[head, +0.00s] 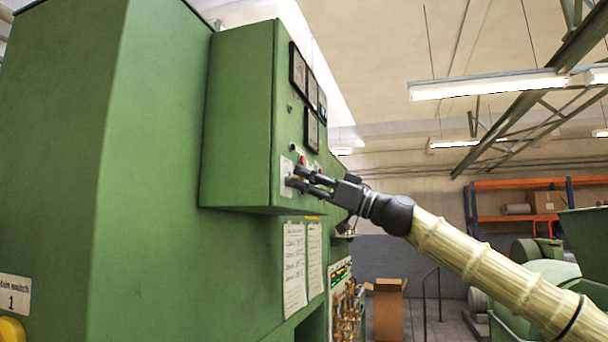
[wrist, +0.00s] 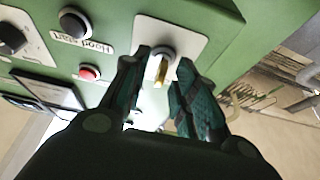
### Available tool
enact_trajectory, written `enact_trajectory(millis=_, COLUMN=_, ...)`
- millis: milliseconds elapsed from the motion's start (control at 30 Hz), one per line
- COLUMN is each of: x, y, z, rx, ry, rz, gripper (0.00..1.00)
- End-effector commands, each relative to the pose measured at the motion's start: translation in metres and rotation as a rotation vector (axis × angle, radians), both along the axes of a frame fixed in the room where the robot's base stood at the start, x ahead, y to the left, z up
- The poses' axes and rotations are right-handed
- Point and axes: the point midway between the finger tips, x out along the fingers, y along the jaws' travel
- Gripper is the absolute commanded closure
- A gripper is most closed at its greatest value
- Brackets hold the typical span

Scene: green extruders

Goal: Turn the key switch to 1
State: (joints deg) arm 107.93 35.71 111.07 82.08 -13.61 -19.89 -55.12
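The key switch (wrist: 161,56) is a round silver lock on a white plate (wrist: 195,42) at the lower corner of the green control panel, with a brass-coloured key (wrist: 160,72) sticking out. My gripper (wrist: 166,62) is open, with one finger on each side of the key. A gap shows beside the right finger; the left finger is close to the lock, and I cannot tell if it touches. In the head view my gripper (head: 292,174) reaches the white plate (head: 285,178) from the right, and its fingers hide most of the switch. I cannot read the switch's position marks.
A black button (wrist: 74,23) labelled "Hood start", a red button (wrist: 89,73) and a black knob (wrist: 11,39) sit near the switch. Meters (head: 298,70) are above on the panel. Paper sheets (head: 294,268) hang below. Open air lies right of the panel.

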Motion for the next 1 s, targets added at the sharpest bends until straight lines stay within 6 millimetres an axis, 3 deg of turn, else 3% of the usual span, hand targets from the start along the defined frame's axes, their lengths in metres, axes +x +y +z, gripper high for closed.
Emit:
enact_trajectory(millis=367, x=0.0017, y=0.0029, z=0.0012, rx=0.0, ry=0.0, rz=-0.002, gripper=0.71)
enact_trajectory(millis=533, x=0.0016, y=0.0029, z=0.0011, rx=0.0, ry=0.0, rz=-0.002, gripper=1.0)
enact_trajectory(millis=1000, x=0.0013, y=0.0022, z=0.0, rx=0.011, ry=0.034, rz=-0.003, gripper=1.0)
